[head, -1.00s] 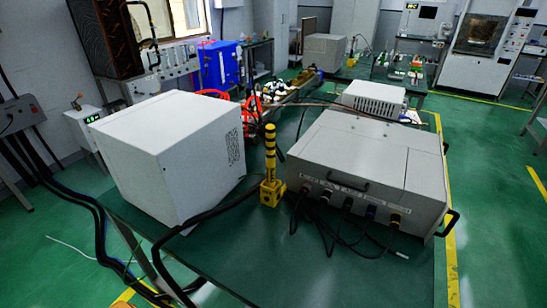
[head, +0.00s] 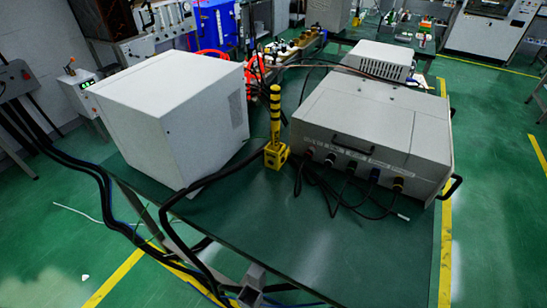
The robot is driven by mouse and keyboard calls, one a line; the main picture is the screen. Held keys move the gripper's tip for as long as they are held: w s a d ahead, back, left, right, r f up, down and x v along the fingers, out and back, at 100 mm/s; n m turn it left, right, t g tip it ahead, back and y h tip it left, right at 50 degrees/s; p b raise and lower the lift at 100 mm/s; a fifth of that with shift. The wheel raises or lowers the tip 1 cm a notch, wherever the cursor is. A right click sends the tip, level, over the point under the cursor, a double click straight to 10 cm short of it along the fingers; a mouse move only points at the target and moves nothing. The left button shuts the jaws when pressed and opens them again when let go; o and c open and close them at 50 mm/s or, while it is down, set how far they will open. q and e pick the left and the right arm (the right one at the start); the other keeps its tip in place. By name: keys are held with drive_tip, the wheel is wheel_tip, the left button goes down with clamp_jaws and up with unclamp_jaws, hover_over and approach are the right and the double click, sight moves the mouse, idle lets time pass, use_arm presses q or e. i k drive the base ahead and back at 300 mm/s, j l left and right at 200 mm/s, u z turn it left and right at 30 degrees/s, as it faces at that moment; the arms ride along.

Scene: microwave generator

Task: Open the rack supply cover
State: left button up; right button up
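A grey metal box (head: 372,125) with a black front handle, front connectors with dark cables and a black side handle stands on the right of the green-topped table (head: 330,250). Its flat top looks closed, with a seam toward the right. A plain white box (head: 170,115) stands on the left of the same table. I cannot tell which of them carries the rack supply cover. Neither of my grippers shows in the head view.
A yellow and black post (head: 275,130) stands between the two boxes. A smaller vented white unit (head: 378,60) is behind the grey box. Thick black cables (head: 100,185) run past the table's left edge. The front of the tabletop is clear, and green floor is open at right.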

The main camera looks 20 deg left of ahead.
sight(381, 128)
drive_tip(key=j+z, duration=0.35)
drive_tip(key=j, duration=0.2)
drive_tip(key=j+z, duration=0.35)
drive_tip(key=j, duration=0.2)
drive_tip(key=k+j+z, duration=0.15)
drive_tip(key=j+z, duration=0.2)
drive_tip(key=j, duration=0.2)
